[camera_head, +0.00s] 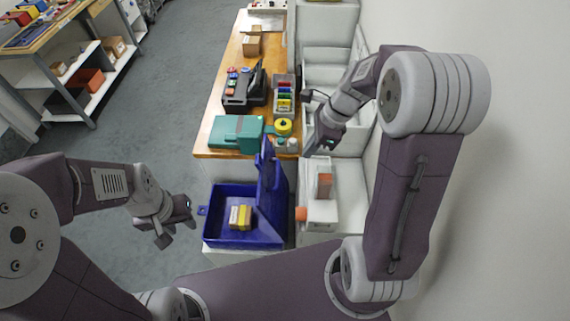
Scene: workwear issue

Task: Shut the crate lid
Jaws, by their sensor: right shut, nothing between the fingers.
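The blue crate (215,229) stands in front of the wooden table, with its top open. Its blue lid (270,200) is hinged on the crate's right side and stands raised, steeply tilted. A yellow and white box (240,216) lies inside the crate. My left gripper (179,225) is left of the crate, apart from it, with its fingers spread and nothing between them. My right gripper (317,148) is shut and empty, beyond the lid and to its right, not touching it.
White bins (325,210) stand right of the crate. Open grey floor (150,130) lies to the left.

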